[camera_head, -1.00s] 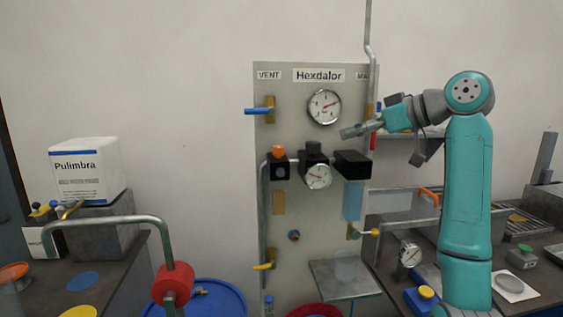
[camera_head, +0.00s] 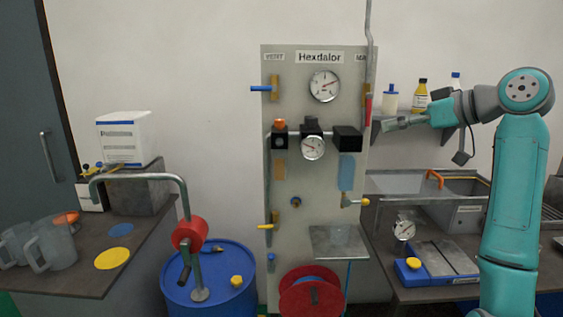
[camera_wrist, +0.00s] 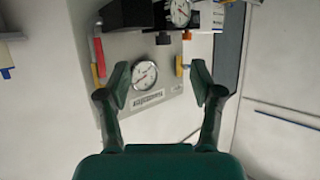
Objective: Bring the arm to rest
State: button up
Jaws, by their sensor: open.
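My teal and grey arm (camera_head: 515,190) stands at the right of the head view, its upper link upright and its forearm reaching left. My gripper (camera_head: 388,125) points left, in front of the right edge of the grey Hexdalor panel (camera_head: 285,225). In the wrist view my gripper (camera_wrist: 160,80) has two dark green fingers spread apart with nothing between them. Beyond the fingers the panel appears upside down, with a round gauge (camera_wrist: 144,75) framed in the gap. The fingers look clear of the panel, though the exact distance is hard to tell.
A shelf (camera_head: 385,132) with bottles is behind my gripper. A workbench (camera_head: 425,292) with a sink stands at right. A left table (camera_head: 75,278) holds jugs. Open wall lies above.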

notch_tip(320, 180, down, 31)
jog(key=a+m+t+h, duration=0.2)
jog(key=m+t, duration=0.1)
jog(key=m, duration=0.3)
jog(key=s+a+f+m+h, duration=0.1)
jog(key=s+f+m+h, duration=0.1)
jog(key=s+f, duration=0.7)
jog(key=s+a+f+m+h, duration=0.15)
jog(key=s+f, duration=0.35)
jog(key=f, duration=0.7)
jog(key=s+a+f+h, duration=0.15)
jog(key=s+f, duration=0.25)
jog(key=s, duration=0.7)
jog(key=s+f+h, duration=0.2)
jog(key=s+f, duration=0.2)
jog(key=s, duration=0.8)
jog(key=s+r, duration=0.5)
jog(key=s, duration=0.6)
jog(key=s+a+r+n+t, duration=0.1)
jog(key=s+r, duration=0.4)
jog(key=s, duration=0.7)
jog(key=shift+t, duration=0.3)
